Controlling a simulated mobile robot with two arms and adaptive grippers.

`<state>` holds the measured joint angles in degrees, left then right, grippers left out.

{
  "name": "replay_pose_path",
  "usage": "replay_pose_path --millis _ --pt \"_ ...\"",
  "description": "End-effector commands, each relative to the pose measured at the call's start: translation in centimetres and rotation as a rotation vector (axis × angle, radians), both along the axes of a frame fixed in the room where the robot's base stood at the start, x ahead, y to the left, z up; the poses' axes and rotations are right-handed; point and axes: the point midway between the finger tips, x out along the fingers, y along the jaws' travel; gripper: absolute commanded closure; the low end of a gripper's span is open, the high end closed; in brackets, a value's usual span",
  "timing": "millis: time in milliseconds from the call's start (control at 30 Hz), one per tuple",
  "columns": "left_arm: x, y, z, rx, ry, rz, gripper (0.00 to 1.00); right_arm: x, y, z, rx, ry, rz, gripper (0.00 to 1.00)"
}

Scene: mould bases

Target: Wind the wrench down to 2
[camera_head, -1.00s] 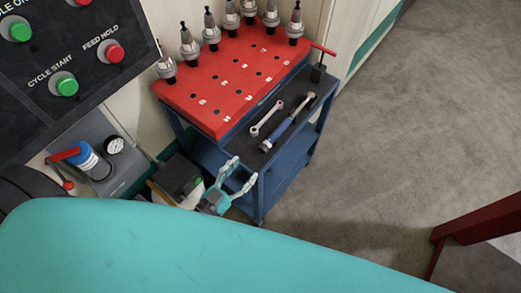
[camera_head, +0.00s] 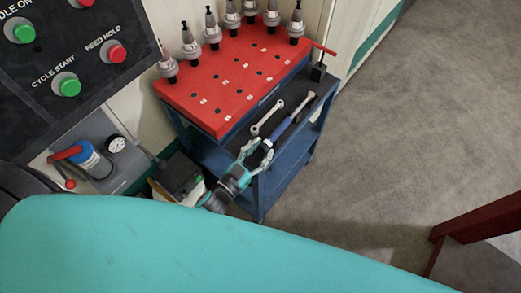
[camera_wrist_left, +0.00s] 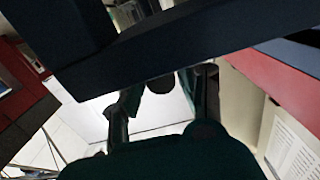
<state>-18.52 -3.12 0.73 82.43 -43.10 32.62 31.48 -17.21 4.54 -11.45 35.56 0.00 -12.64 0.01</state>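The torque wrench (camera_head: 282,128), with a blue grip and a silver head end, lies on the dark top of the blue cart. My left gripper (camera_head: 258,153) is at the cart's near edge, by the near end of this wrench. Its two fingers are spread apart and partly cover that end; I cannot tell if they touch it. In the left wrist view the fingers of my left gripper (camera_wrist_left: 162,108) also stand apart, with a dark rounded shape between them that I cannot identify surely. The wrench's scale is too small to read. My right gripper is not in view.
A plain silver wrench (camera_head: 267,118) lies close beside the torque wrench. The red tool rack (camera_head: 225,85) with several tool holders stands behind. A small red-handled fixture (camera_head: 318,70) is at the cart's far corner. Open floor (camera_head: 400,140) lies to the right.

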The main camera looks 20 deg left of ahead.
Motion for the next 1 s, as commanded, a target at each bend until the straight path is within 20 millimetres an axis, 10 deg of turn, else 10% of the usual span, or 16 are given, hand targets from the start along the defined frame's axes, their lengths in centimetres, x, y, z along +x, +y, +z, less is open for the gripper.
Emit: replay_pose_path --millis 267,1000 --pt "-0.02 0.01 0.01 0.000 0.000 0.000 1.00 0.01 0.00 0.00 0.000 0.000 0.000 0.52" --pt "-0.02 0.07 -0.05 0.315 -0.115 -0.001 1.00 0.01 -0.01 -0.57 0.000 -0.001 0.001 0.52"
